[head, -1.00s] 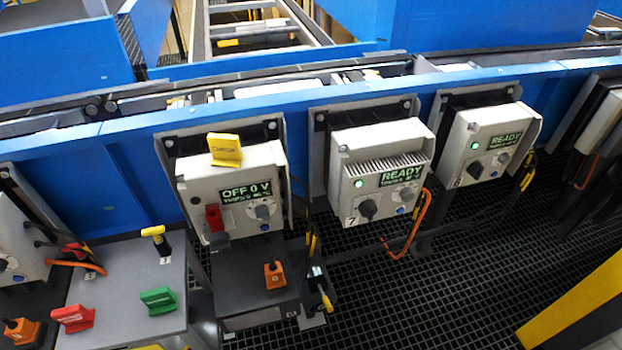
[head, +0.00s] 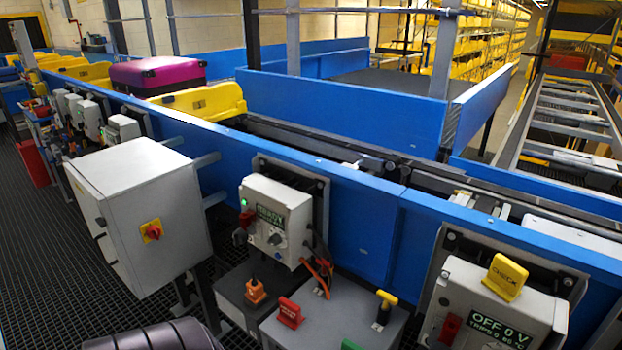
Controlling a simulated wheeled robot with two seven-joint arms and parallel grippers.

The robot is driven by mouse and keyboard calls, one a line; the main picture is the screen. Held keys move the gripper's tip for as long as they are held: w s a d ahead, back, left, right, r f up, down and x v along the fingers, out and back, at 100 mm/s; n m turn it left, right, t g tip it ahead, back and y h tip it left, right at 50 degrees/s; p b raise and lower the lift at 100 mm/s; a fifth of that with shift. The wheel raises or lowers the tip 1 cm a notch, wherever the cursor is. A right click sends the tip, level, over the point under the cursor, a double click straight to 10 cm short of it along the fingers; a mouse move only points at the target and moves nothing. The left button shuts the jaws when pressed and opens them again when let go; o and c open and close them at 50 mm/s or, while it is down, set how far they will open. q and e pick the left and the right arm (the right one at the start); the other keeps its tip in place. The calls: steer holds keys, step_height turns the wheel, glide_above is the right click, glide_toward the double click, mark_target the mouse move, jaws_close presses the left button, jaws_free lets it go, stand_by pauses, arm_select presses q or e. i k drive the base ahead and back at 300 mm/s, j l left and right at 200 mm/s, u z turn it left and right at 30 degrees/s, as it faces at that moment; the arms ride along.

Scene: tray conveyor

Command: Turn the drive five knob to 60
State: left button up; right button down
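No drive number is readable, so I cannot tell which box is drive five. A light grey drive box (head: 289,205) with a lit green lamp and a dark display stands at the middle. Its round grey knob (head: 277,239) is small, and its setting is not readable. A red switch handle (head: 246,219) sits at its left side. Another drive box (head: 485,300) at lower right shows "OFF 0 V" on its display and carries a yellow CHECK tag (head: 506,277) on top. Its knob is not visible. Neither of my grippers is in view.
A big grey cabinet (head: 135,215) with a red rotary switch (head: 153,231) juts out at left. Grey pedestals with a red tag (head: 290,313) and a yellow-handled tool (head: 385,306) stand below the drives. A magenta suitcase (head: 157,75) lies on the conveyor.

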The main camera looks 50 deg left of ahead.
mark_target(275, 239)
steer(key=u, duration=1.85)
steer(key=j, duration=0.1)
